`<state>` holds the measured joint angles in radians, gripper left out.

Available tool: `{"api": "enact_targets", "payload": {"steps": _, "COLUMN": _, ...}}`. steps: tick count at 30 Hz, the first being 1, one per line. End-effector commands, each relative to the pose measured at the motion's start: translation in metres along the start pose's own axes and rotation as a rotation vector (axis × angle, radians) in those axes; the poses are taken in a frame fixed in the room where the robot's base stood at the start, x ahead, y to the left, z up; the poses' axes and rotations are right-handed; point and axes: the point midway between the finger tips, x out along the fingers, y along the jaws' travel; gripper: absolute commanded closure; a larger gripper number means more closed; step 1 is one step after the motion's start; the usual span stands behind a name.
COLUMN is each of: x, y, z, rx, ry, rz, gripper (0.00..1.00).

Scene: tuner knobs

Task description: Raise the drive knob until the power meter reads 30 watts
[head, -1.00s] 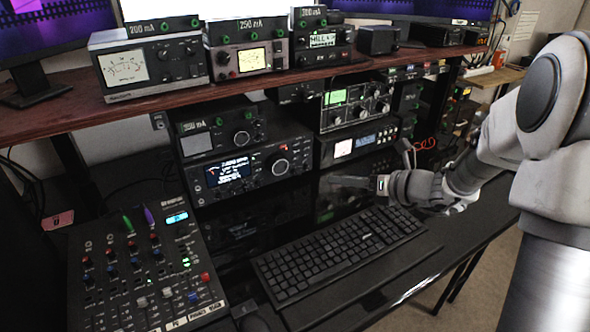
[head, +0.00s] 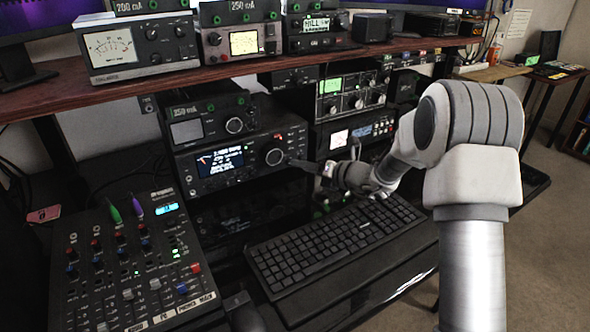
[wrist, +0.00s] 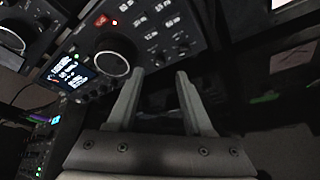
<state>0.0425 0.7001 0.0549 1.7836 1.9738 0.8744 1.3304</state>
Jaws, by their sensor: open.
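A black radio transceiver with a lit display (head: 220,161) stands on the desk below the shelf. Its large round knob (head: 274,157) also shows in the wrist view (wrist: 112,62), left of my fingers. My gripper (head: 308,166) is open and empty, with its fingertips (wrist: 160,75) pointing at the lower right part of the radio's front, right of the large knob. I see no finger around a knob. A needle meter (head: 110,45) sits on the shelf at the upper left; its numbers are too small to read. No label reading "drive" is legible, so I cannot tell which knob that is.
A black keyboard (head: 335,240) lies below my gripper. A mixer (head: 130,265) with coloured knobs stands at the left front. More radio units (head: 355,92) are stacked right of the transceiver. The wooden shelf edge (head: 180,78) runs above the transceiver.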

Motion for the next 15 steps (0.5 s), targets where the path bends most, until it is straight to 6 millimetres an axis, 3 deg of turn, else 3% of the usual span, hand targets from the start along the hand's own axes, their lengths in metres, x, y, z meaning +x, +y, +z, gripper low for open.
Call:
{"api": "enact_targets", "payload": {"steps": 6, "x": 0.033, "y": -0.001, "z": -0.001, "rx": -0.002, "ry": 0.0, "rz": 0.0, "gripper": 0.49}}
{"api": "enact_targets", "payload": {"steps": 15, "x": 0.043, "y": 0.0, "z": 0.001, "rx": -0.001, "ry": -0.001, "rz": -0.001, "gripper": 0.49}}
